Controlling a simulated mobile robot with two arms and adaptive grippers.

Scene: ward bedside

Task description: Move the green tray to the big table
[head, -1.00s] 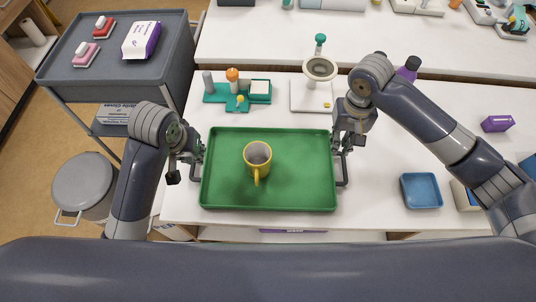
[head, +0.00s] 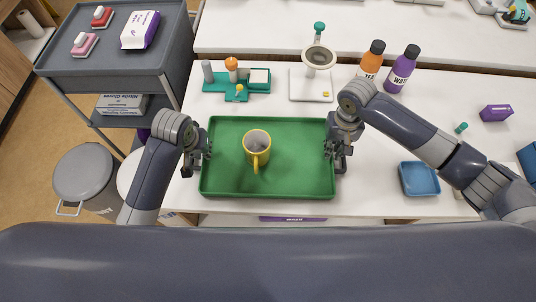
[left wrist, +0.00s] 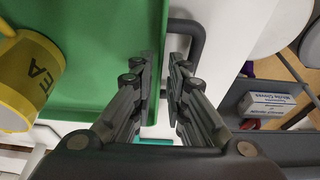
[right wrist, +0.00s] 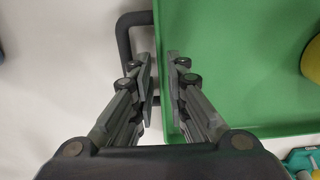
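The green tray (head: 225,186) lies level on or just over the white table (head: 390,215), holding a yellow mug (head: 256,150). Dark loop handles stick out from both short sides. My left gripper (left wrist: 161,70) and right gripper (right wrist: 160,70) are at opposite short sides, fingers straddling the rim beside the handle, with a narrow gap. Whether they press on the tray or its handle is hidden. Which table is the big one is unclear.
Behind the tray stand a teal organiser (head: 222,83) and a white stand (head: 311,90). An orange bottle (head: 370,62), purple bottle (head: 401,70) and blue bowl (head: 419,179) are to the right. Another white table (head: 260,35) is beyond a gap. A grey cart (head: 90,60) and bin (head: 84,180) are left.

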